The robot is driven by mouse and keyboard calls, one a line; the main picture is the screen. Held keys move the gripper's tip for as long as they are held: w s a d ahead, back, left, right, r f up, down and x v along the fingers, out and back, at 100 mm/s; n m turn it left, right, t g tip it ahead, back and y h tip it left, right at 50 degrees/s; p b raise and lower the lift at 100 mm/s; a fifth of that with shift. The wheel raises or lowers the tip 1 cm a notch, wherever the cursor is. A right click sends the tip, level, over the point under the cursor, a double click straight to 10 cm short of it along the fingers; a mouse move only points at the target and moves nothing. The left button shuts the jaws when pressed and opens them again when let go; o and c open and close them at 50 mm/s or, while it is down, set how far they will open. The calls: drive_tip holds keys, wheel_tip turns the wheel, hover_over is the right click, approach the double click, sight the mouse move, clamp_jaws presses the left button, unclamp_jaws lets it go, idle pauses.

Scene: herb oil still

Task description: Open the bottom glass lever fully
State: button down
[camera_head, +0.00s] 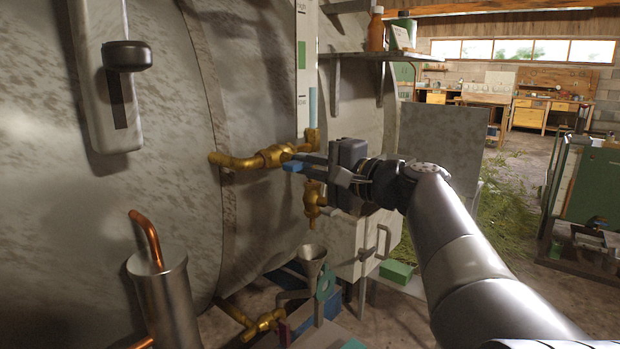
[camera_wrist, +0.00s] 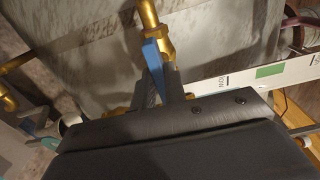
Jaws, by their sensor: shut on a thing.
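The bottom glass lever (camera_head: 292,168) is a small blue handle at the brass valve (camera_head: 272,155) below the level glass. In the wrist view, the blue lever (camera_wrist: 152,56) runs from the brass fitting (camera_wrist: 150,18) down between the two fingers. My gripper (camera_head: 305,162) reaches in from the right and is shut on the lever. The fingers also show in the wrist view (camera_wrist: 161,85), one on each side of the blue strip. The fingers hide part of the lever, and its exact angle is hard to tell.
The large grey tank (camera_head: 130,190) fills the left. The white scale (camera_head: 301,50) stands above the valve. A brass tap (camera_head: 313,198) hangs below my gripper, over a funnel (camera_head: 311,255). A shelf with bottles (camera_head: 376,30) is above.

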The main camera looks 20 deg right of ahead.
drive_tip(key=shift+n, duration=0.3)
drive_tip(key=c, duration=1.5)
unclamp_jaws()
drive_tip(key=shift+o, duration=0.2)
drive_tip(key=v, duration=1)
drive_tip(key=shift+s+d+p, duration=0.2)
drive_tip(key=shift+s+p, duration=0.15)
drive_tip(key=shift+p, duration=0.05)
